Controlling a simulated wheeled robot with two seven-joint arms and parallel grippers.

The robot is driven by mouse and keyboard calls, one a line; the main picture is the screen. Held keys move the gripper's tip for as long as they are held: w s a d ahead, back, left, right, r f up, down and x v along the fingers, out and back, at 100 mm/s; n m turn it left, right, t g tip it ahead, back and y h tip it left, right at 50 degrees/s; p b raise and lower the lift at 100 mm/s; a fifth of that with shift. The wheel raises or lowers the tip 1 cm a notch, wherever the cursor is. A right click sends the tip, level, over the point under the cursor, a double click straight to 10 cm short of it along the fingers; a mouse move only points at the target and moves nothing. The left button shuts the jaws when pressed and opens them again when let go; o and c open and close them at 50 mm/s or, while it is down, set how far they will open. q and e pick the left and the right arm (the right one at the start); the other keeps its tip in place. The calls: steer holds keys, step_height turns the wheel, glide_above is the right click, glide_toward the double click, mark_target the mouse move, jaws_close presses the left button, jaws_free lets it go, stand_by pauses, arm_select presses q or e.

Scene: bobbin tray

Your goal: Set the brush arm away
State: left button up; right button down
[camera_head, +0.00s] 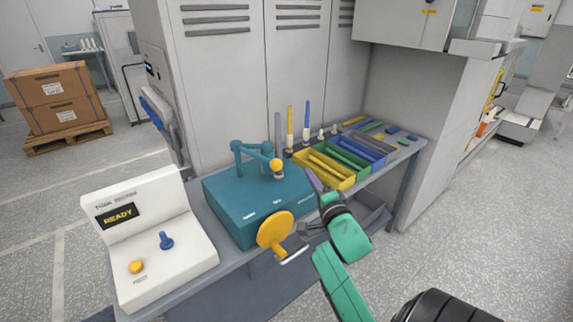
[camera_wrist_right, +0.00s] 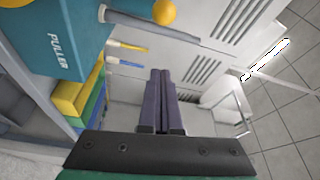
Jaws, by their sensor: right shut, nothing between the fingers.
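The teal brush arm (camera_head: 252,147) stands on top of a teal machine box (camera_head: 240,198). It is jointed and ends in an orange ball knob (camera_head: 276,165). The knob also shows at the top of the right wrist view (camera_wrist_right: 163,12). A grey rod (camera_head: 278,131) stands upright by the arm; I cannot tell whether they touch. My right gripper (camera_head: 313,178), with purple fingers, is shut and empty just right of the box, apart from the knob. Its closed fingers fill the middle of the right wrist view (camera_wrist_right: 161,75). My left gripper is not in view.
An orange handwheel (camera_head: 275,230) with a crank handle is on the box's front. A yellow bin (camera_head: 338,181) and other coloured bins stand to its right, with upright yellow and blue rods behind. A white console (camera_head: 160,245) reading READY is at left. Lockers (camera_head: 225,80) stand behind.

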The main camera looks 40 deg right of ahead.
steer(key=f+p+x, duration=0.1)
steer(key=p+x, duration=0.1)
steer(key=x, duration=0.8)
steer(key=a, duration=0.4)
steer(key=shift+s, duration=0.1)
